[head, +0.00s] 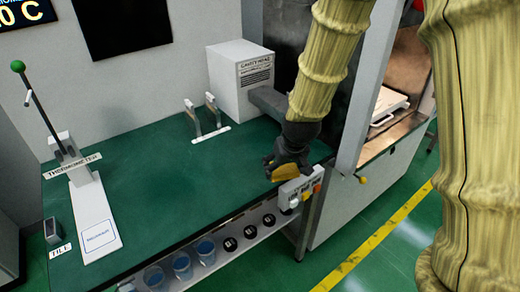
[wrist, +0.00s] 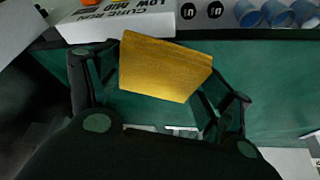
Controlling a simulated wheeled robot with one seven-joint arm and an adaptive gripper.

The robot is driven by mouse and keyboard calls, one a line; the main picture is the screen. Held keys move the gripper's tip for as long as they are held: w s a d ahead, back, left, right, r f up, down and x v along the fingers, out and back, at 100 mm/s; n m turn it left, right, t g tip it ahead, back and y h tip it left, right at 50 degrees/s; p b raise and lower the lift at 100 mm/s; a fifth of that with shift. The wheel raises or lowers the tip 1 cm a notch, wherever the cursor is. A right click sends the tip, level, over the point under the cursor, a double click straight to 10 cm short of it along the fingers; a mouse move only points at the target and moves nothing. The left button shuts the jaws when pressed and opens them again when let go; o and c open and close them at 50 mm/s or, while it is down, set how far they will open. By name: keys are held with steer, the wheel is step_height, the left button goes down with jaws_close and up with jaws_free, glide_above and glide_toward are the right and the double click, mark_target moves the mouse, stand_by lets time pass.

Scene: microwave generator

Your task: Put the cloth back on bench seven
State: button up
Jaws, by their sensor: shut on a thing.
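The cloth (wrist: 163,68) is a folded yellow-gold piece between the fingers of my gripper (wrist: 160,75) in the wrist view. My gripper is shut on it. In the head view the cloth (head: 286,172) shows as a small yellow patch at my gripper (head: 282,165). My gripper is over the right front part of the green bench top (head: 170,180). I cannot tell whether the cloth touches the bench top. No label reading bench seven can be made out.
A cavity head box (head: 241,78) stands at the back. A tilting lever stand (head: 80,190) is at the left. Blue cups (head: 182,265) and dark round items sit on a shelf below the front edge. A button box (head: 298,190) hangs at the front right. The middle of the bench is clear.

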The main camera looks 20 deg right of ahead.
steer(key=p, duration=0.3)
glide_above(262, 155)
steer(key=s, duration=0.1)
steer(key=shift+s+a+f, duration=0.1)
steer(key=shift+s+f, duration=0.1)
steer(key=shift+f, duration=0.45)
steer(key=shift+f+p, duration=0.55)
steer(key=shift+f, duration=1.2)
steer(key=shift+f, duration=0.1)
steer(key=o, duration=1.1)
steer(key=shift+o, duration=0.2)
steer(key=b+v, duration=0.1)
steer(key=v, duration=1.1)
steer(key=shift+b, duration=0.4)
